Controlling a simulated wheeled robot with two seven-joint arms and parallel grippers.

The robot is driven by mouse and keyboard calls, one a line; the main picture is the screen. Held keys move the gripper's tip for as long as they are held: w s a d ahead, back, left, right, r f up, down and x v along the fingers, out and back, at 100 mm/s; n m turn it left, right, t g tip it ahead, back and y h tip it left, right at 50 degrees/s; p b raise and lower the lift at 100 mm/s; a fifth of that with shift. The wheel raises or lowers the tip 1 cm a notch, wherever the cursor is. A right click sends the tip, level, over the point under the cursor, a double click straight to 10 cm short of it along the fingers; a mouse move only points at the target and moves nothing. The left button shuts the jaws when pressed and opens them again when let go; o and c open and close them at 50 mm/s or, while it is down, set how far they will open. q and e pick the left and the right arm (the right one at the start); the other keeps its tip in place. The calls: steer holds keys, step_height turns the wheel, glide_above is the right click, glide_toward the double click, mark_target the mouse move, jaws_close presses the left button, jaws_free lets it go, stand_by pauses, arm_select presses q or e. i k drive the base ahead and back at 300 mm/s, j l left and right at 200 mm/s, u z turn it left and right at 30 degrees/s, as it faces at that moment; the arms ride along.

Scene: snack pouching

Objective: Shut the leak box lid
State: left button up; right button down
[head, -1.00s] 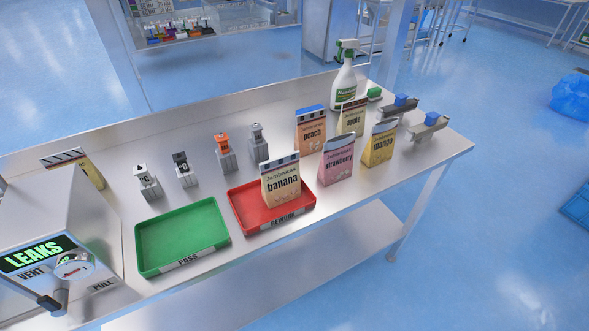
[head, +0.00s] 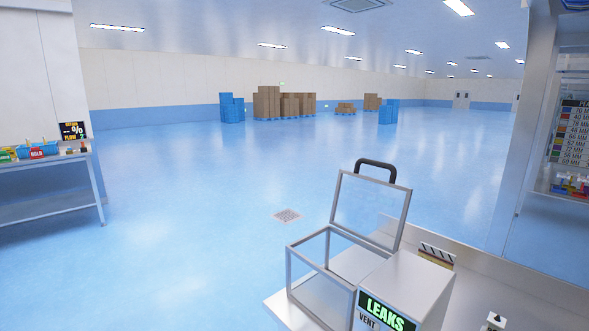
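The leak box (head: 404,284) stands at the left end of the steel bench, at the bottom right of the head view. Its grey housing carries a green LEAKS sign (head: 387,310). To the left of the housing is a clear chamber with a metal frame (head: 307,242). The chamber's lid (head: 370,209) is a clear framed panel with a black handle (head: 376,163) on its top edge. The lid stands up, open, at the back of the chamber. The chamber looks empty. Neither of my grippers is in view.
The steel bench (head: 530,279) runs off to the right, with a striped-top yellow pouch (head: 436,254) behind the box. A second table (head: 50,205) stands at the far left. Open blue floor lies between, with stacked cartons (head: 283,103) far back.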

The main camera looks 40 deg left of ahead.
mark_target(385, 166)
steer(key=u, duration=0.8)
